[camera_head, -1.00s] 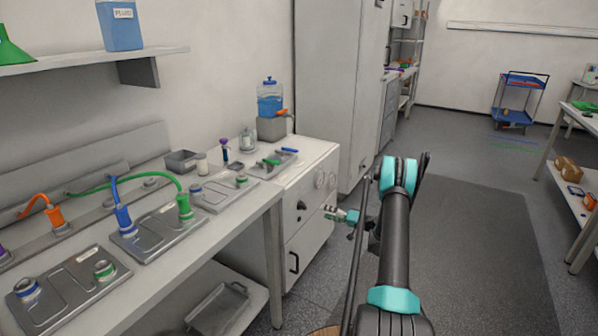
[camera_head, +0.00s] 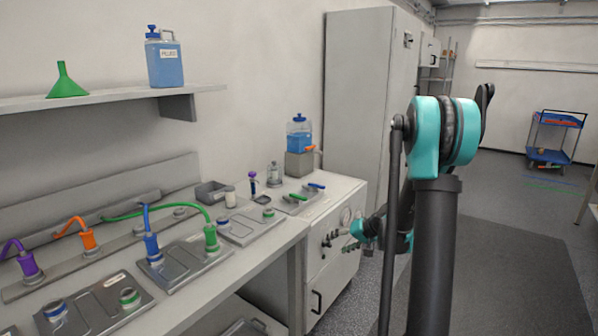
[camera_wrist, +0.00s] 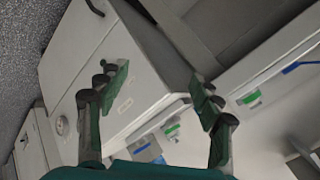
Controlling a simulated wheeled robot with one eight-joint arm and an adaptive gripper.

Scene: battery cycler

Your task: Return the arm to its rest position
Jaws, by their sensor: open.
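My gripper (camera_head: 354,233) is in the head view beside the front of the white cabinet, to the right of the bench and apart from it. In the wrist view my gripper (camera_wrist: 160,92) has its two fingers spread wide with nothing between them. The white cabinet's face shows behind the fingers. My arm rises in the right half of the head view, with its teal joint high in front of the tall cabinet and the floor.
The bench (camera_head: 268,248) at left holds metal cycler trays (camera_head: 181,265) with coloured plugs and cables. A white cabinet (camera_head: 335,268) stands at its far end, with a tall grey cabinet (camera_head: 357,95) behind. A blue cart (camera_head: 552,140) stands far right. Open floor (camera_head: 500,265) lies at right.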

